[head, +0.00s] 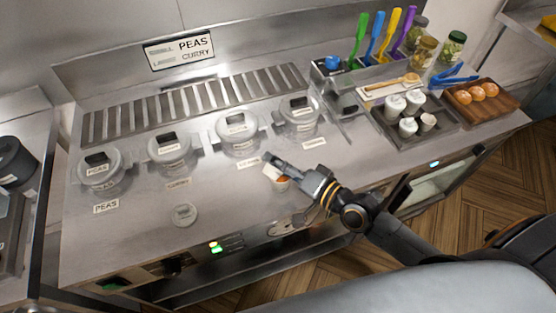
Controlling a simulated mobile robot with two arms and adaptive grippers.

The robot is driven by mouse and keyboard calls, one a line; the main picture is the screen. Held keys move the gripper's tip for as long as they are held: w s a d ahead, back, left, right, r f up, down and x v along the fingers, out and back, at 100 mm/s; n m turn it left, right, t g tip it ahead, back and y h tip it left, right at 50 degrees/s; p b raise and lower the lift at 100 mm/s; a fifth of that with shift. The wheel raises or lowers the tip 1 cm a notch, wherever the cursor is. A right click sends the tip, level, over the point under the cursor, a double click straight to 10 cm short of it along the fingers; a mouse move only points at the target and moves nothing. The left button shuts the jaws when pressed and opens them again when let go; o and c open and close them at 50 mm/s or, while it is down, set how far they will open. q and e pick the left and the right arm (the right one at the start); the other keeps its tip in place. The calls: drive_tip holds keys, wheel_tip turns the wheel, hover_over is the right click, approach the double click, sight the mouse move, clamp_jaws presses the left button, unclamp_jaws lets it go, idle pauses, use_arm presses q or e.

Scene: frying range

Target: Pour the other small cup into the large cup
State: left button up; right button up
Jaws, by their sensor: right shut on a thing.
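My right gripper (275,170) reaches in from the lower right over the front of the steel counter. It is shut on a small pale cup (282,184) with something orange showing at it; the gripper hides much of the cup. A small round pale cup or lid (184,214) stands alone on the counter to the left, apart from the gripper. Several white cups (396,105) stand on a dark tray at the right; I cannot tell which cup is the large one. My left gripper is out of view.
Several lidded pots (237,135) sit in a row behind the gripper, with labels before them. A slotted vent (195,103) runs behind. Coloured utensils (377,38), jars (451,48) and a wooden board (507,98) with buns fill the right. The counter's front left is mostly clear.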

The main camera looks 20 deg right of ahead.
drive_tip(key=shift+s+a+r+n, duration=0.15)
drive_tip(key=shift+a+r+n, duration=0.05)
drive_tip(key=shift+n, duration=0.7)
drive_tip(key=shift+a+n+t+h, duration=0.1)
drive_tip(key=shift+n+t+h, duration=0.2)
drive_tip(key=shift+n, duration=0.5)
drive_tip(key=n+b, duration=0.1)
drive_tip(key=n, duration=0.1)
drive_tip(key=n+b, duration=0.1)
drive_tip(key=shift+s+a+f+n+t+h+b, duration=0.15)
drive_tip(key=shift+a+f+n+t+h+b, duration=0.05)
drive_tip(key=shift+f+n+t+h+b, duration=0.1)
drive_tip(key=shift+r+n, duration=0.1)
drive_tip(key=shift+n, duration=1.5)
drive_tip(key=shift+n+t, duration=0.3)
drive_tip(key=shift+n, duration=0.5)
use_arm(q)
drive_tip(key=p, duration=0.2)
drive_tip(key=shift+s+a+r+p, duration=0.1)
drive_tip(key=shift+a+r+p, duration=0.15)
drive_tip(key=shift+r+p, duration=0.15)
use_arm(e)
wheel_tip(320, 180, up, 3)
drive_tip(key=shift+f, duration=0.1)
